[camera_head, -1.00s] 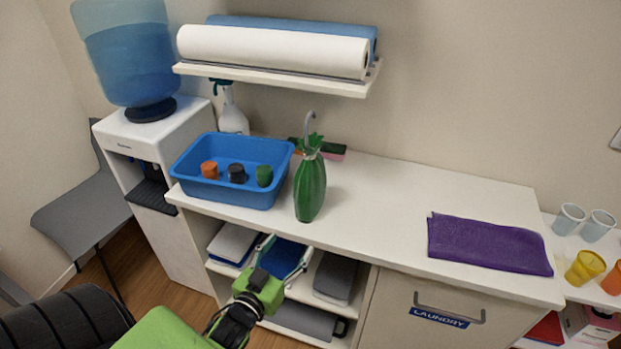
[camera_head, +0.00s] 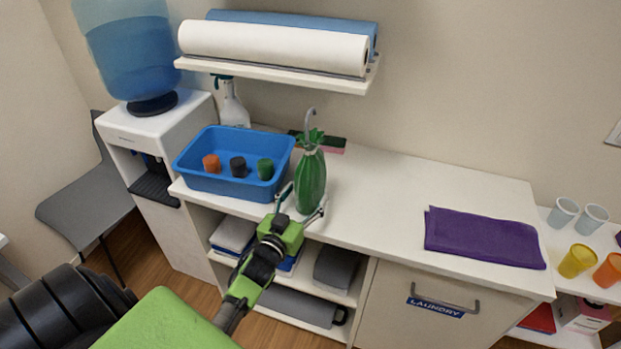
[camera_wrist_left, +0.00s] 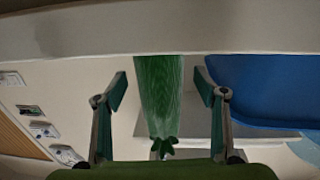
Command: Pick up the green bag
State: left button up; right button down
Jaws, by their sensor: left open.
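The green bag (camera_head: 311,180) stands upright on the white counter, narrow at its gathered, leafy top, just right of the blue tub. My left gripper (camera_head: 305,204) is open in front of the bag's lower part, one finger at each side. In the left wrist view, upside down, the bag (camera_wrist_left: 160,95) lies between the two spread fingers of the gripper (camera_wrist_left: 160,88). A gap shows beside each finger, so I see no grip on it. My right gripper is not in view.
The blue tub (camera_head: 212,187) with three small coloured objects stands close left of the bag. A grey faucet (camera_head: 310,122) rises behind the bag. A purple cloth (camera_head: 484,239) lies farther right, with clear counter between. A roll shelf (camera_head: 275,77) hangs above.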

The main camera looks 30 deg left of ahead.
pick_arm(q)
jog(key=shift+w+a, duration=0.2)
jog(key=shift+w, duration=1.25)
jog(key=c, duration=1.3)
jog(key=shift+c, duration=0.2)
jog(key=shift+r, duration=0.2)
